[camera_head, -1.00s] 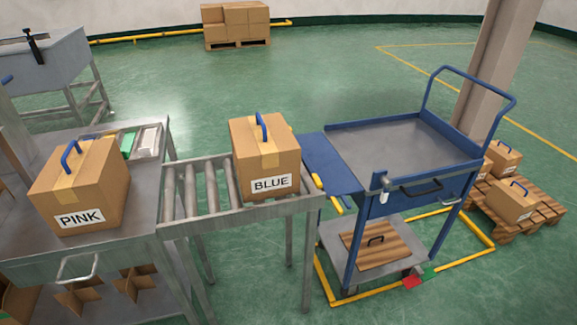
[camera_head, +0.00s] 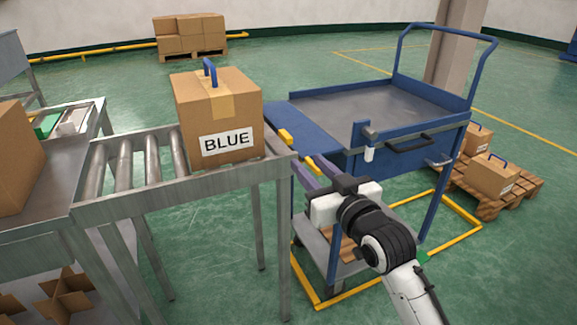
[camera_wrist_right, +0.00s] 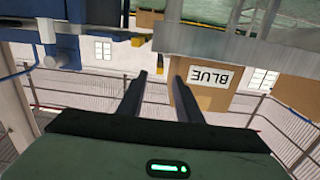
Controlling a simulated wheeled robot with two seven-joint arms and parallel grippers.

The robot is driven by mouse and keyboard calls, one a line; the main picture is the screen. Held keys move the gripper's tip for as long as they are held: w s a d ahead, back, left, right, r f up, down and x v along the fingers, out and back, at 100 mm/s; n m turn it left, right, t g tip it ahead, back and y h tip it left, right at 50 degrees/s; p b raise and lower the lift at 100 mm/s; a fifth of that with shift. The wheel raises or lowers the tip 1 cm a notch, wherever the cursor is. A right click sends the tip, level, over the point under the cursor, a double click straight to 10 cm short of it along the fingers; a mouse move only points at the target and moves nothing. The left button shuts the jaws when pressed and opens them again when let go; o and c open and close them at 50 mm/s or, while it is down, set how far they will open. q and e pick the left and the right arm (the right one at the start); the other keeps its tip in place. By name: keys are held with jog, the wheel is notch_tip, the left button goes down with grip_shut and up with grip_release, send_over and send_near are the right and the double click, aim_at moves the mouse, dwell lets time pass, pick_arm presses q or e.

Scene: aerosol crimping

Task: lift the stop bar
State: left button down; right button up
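At the cart-side end of the roller conveyor is a small yellow piece (camera_head: 286,136), just right of the BLUE box; it seems to belong to the stop bar, but the rest of the bar is hard to make out. A yellow piece also shows beyond the fingers in the right wrist view (camera_wrist_right: 137,40). My right gripper (camera_head: 308,161) is beside the conveyor's end, below and right of that piece. Its two fingers are apart, with nothing clearly held between them in the right wrist view (camera_wrist_right: 161,76). My left gripper is not in view.
The BLUE box (camera_head: 218,110) sits on the roller conveyor (camera_head: 190,187) near its right end. A blue cart (camera_head: 385,106) stands to the right, its flap (camera_head: 305,122) reaching toward the conveyor. A pallet (camera_head: 512,192) with boxes is farther right.

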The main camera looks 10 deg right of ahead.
aim_at(290, 139)
jog(key=b+x, duration=0.1)
jog(key=x, duration=0.2)
jog(key=r+x, duration=0.1)
jog(key=x, duration=0.3)
jog(key=b+x, duration=0.1)
jog(key=x, duration=0.3)
jog(key=shift+r+b, duration=0.3)
jog(key=shift+r, duration=0.1)
grip_shut()
